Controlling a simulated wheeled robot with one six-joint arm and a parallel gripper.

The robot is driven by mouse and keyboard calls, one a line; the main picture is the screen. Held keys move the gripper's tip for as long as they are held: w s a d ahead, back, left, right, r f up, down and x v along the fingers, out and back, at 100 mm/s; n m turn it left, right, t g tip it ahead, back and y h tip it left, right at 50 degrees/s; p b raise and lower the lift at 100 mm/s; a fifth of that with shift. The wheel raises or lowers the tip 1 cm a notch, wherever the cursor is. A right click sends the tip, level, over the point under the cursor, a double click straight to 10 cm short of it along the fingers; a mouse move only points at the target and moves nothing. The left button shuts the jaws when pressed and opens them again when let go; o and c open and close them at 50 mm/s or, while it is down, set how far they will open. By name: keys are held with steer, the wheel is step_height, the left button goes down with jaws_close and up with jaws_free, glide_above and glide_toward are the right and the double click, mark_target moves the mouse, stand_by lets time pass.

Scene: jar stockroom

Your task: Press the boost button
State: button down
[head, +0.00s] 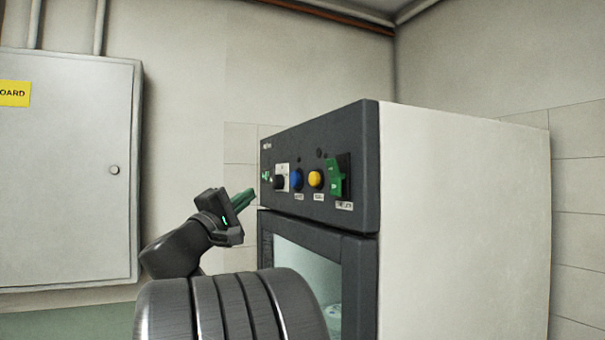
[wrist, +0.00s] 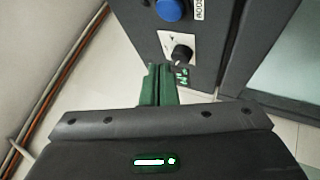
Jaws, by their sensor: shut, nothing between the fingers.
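The blue button (head: 296,180) is on the dark control panel (head: 362,150) of a cabinet, between a black knob and a yellow button. In the wrist view the blue button (wrist: 170,9) is at the top edge, partly cut off; the label beside it (wrist: 198,10) is cut off and seems to read "BOOS". My gripper (head: 251,193) is shut and empty, its green fingers close to the panel's left end. In the wrist view my gripper (wrist: 159,68) points at the panel edge below the black knob (wrist: 182,53), apart from the blue button.
A glass-fronted door (head: 307,255) is below the panel. A grey wall box (head: 70,170) is at left.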

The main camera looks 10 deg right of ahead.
mark_target(295, 179)
steer(key=r, duration=0.1)
steer(key=a+r+t, duration=0.1)
steer(key=r, duration=0.1)
steer(key=shift+w+a+r+n+t, duration=0.15)
steer(key=shift+w+a+n+t, duration=0.15)
steer(key=shift+w+n, duration=0.1)
steer(key=shift+s, duration=0.1)
steer(key=w+d, duration=0.2)
steer(key=d, duration=0.6)
steer(key=shift+w+d, duration=0.25)
steer(key=shift+w, duration=0.1)
stand_by(1.6)
steer(key=shift+w+d+b, duration=0.1)
steer(key=shift+d+b, duration=0.3)
steer(key=shift+b, duration=0.15)
